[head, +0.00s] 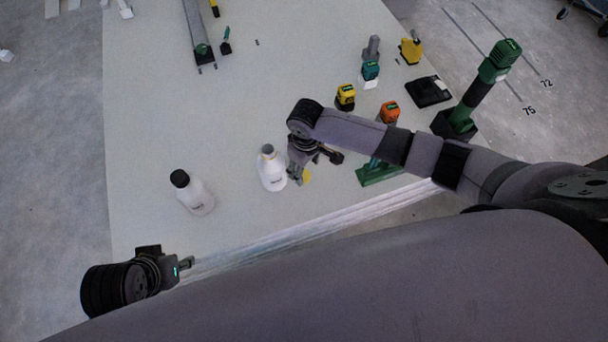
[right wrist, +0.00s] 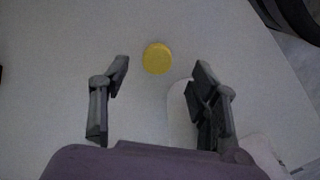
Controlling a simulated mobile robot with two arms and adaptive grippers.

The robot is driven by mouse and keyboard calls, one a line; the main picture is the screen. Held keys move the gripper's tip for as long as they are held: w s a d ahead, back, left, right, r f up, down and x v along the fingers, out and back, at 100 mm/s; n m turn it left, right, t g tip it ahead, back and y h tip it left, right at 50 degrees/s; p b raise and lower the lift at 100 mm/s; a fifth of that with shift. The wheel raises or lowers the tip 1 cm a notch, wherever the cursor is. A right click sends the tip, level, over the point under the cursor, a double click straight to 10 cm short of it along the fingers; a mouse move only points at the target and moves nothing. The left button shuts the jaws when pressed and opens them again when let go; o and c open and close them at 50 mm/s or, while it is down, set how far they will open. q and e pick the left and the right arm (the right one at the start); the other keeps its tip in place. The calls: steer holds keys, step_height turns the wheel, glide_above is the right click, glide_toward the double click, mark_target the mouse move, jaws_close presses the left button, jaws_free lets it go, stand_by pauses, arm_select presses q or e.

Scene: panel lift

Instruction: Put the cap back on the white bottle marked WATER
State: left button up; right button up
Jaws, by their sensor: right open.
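A white bottle with a grey top (head: 272,172) stands on the table, just left of my right gripper. A second white bottle with a black cap (head: 196,195) stands further left. Their labels are too small to read. A small yellow round cap (head: 306,176) is close by my right gripper. In the right wrist view the yellow cap (right wrist: 157,58) appears between the fingertips, with a gap on both sides. My right gripper (head: 317,165) is open and empty. My left gripper (head: 186,265) is at the table's front left corner; its finger opening cannot be made out.
A yellow-black item (head: 345,97), an orange-topped tool (head: 388,112), a teal-topped tool (head: 370,72) and a black tray (head: 428,91) are on the right. A green tool on a black base (head: 480,90) stands at the right edge. The table's left middle is clear.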

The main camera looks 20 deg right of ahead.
mark_target(304, 175)
steer(key=shift+f+b, duration=0.3)
steer(key=shift+f, duration=0.05)
steer(key=f, duration=0.1)
steer(key=f+b, duration=0.1)
steer(key=shift+w+a+f+b, duration=0.1)
steer(key=shift+w+f+b, duration=0.2)
steer(key=shift+w, duration=0.1)
steer(key=shift+f+b, duration=0.3)
steer(key=shift+f, duration=0.6)
arm_select(q)
steer(key=w+d+t+h, duration=0.1)
steer(key=w+d+t, duration=0.1)
steer(key=w, duration=0.5)
steer(key=shift+r+t, duration=0.3)
steer(key=shift+t, duration=0.6)
steer(key=shift+d, duration=0.1)
arm_select(e)
steer(key=c, duration=0.9)
arm_select(q)
steer(key=shift+s, duration=0.15)
arm_select(e)
steer(key=shift+o, duration=0.2)
steer(key=shift+r, duration=0.15)
